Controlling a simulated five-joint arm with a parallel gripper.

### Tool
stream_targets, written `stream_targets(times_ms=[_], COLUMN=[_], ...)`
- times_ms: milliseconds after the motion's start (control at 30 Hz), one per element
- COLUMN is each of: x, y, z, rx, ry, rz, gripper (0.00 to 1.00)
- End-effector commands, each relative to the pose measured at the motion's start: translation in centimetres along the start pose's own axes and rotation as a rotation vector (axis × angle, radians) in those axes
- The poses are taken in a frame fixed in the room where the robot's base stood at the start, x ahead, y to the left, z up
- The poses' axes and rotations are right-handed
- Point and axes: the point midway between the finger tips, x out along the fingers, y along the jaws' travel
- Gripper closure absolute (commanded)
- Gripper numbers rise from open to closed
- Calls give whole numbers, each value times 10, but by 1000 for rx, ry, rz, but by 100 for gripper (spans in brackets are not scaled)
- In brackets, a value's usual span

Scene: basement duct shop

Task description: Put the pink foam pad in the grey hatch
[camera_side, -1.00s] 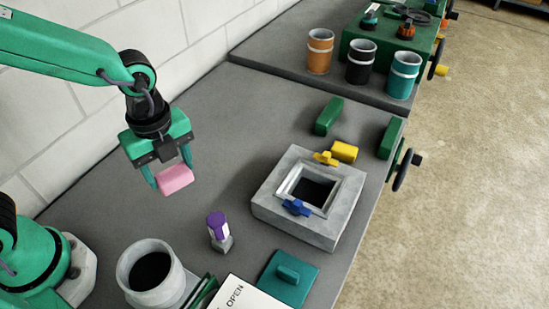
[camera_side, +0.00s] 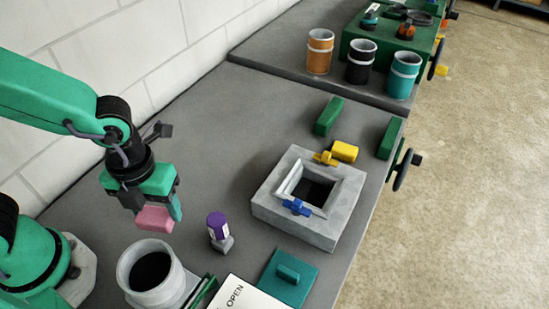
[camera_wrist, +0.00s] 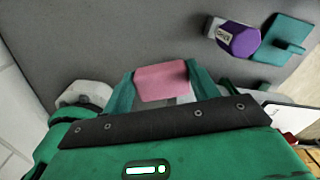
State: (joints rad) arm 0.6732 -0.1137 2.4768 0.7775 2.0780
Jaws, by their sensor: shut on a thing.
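The pink foam pad (camera_side: 155,218) is held between the fingers of my gripper (camera_side: 158,210), above the grey bench in the side view. In the wrist view the pad (camera_wrist: 161,81) sits between the two green fingers of my gripper (camera_wrist: 162,86). The grey hatch (camera_side: 282,215) is a square block with a dark square opening, on the bench to the right of my gripper. A blue latch (camera_side: 296,207) sits on its near rim and a yellow latch (camera_side: 325,158) on its far rim. The hatch does not show in the wrist view.
A grey round pot (camera_side: 139,284) stands below my gripper in the picture. A teal lid (camera_side: 289,277) and an OPEN sign (camera_side: 245,294) lie near the front. Green blocks (camera_side: 329,116) and a yellow cylinder (camera_side: 345,151) lie beyond the hatch.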

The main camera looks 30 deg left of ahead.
Motion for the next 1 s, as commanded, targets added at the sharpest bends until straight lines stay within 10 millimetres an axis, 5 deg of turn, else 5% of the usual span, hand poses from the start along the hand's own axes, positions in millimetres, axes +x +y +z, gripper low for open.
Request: stream_targets(times_ms=[500, 1000], x=[51, 64], y=[1, 0], z=[0, 0], rx=[-3, -3], ry=[3, 2], rz=[5, 3], gripper=[63, 63])
